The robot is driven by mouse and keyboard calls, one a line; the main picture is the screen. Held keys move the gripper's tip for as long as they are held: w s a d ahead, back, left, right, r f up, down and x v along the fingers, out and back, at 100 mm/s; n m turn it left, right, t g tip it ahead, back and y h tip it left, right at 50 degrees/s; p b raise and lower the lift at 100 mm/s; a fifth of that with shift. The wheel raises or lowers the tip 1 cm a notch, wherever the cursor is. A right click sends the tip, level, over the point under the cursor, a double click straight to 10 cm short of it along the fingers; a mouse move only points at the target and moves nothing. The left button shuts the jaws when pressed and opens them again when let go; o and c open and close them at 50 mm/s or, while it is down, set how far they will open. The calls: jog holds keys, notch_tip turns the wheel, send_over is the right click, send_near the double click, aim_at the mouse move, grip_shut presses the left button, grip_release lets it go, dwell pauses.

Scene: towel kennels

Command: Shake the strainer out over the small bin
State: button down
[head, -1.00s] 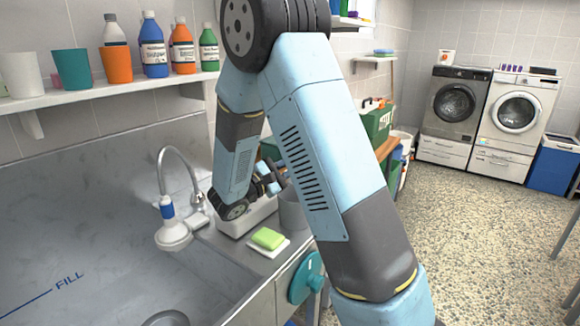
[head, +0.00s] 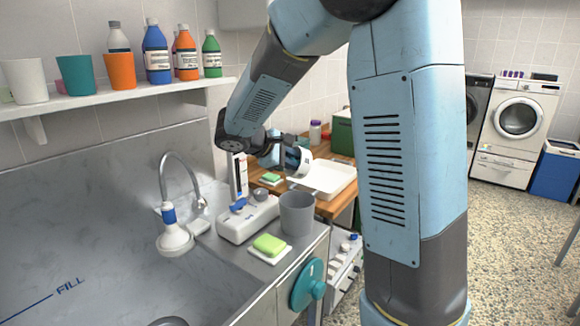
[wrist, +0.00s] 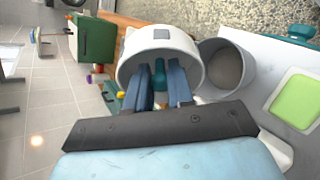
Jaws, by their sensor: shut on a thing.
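My gripper (head: 284,153) is raised above the counter, behind and above the small grey bin (head: 297,213). In the wrist view its two blue fingers (wrist: 160,92) are shut on the teal handle of the white strainer (wrist: 160,45). The strainer also shows in the head view (head: 300,162), seemingly tilted on its side. Its inside contents are not clear. The bin stands upright on the counter and shows beside the strainer in the wrist view (wrist: 226,66). The two look apart in the head view.
A white unit (head: 247,219) with an upright gauge stands left of the bin. A green sponge (head: 269,244) lies in front. The sink (head: 100,240) with a tap (head: 176,232) is at left. A white tray (head: 328,177) on a wooden bench is behind.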

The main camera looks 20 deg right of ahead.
aim_at(296, 149)
jog(key=r+y, duration=0.1)
jog(key=y, duration=0.1)
jog(key=d+r+y, duration=0.1)
jog(key=y, duration=0.1)
jog(key=r+g+y, duration=0.1)
jog(key=y, duration=0.1)
jog(key=shift+w+d+m, duration=0.1)
jog(key=shift+d+m, duration=0.05)
jog(key=shift+m, duration=0.25)
jog(key=shift+d+r+m+g+y, duration=0.15)
jog(key=shift+r+y, duration=0.25)
jog(key=shift+y, duration=0.65)
jog(key=shift+d+r+m+g+y, duration=0.15)
jog(key=shift+r+y, duration=0.3)
jog(key=shift+y, duration=0.55)
jog(key=shift+d+r+g+y, duration=0.1)
jog(key=shift+d+r+y, duration=0.25)
jog(key=shift+y, duration=0.7)
jog(key=shift+a+r, duration=0.1)
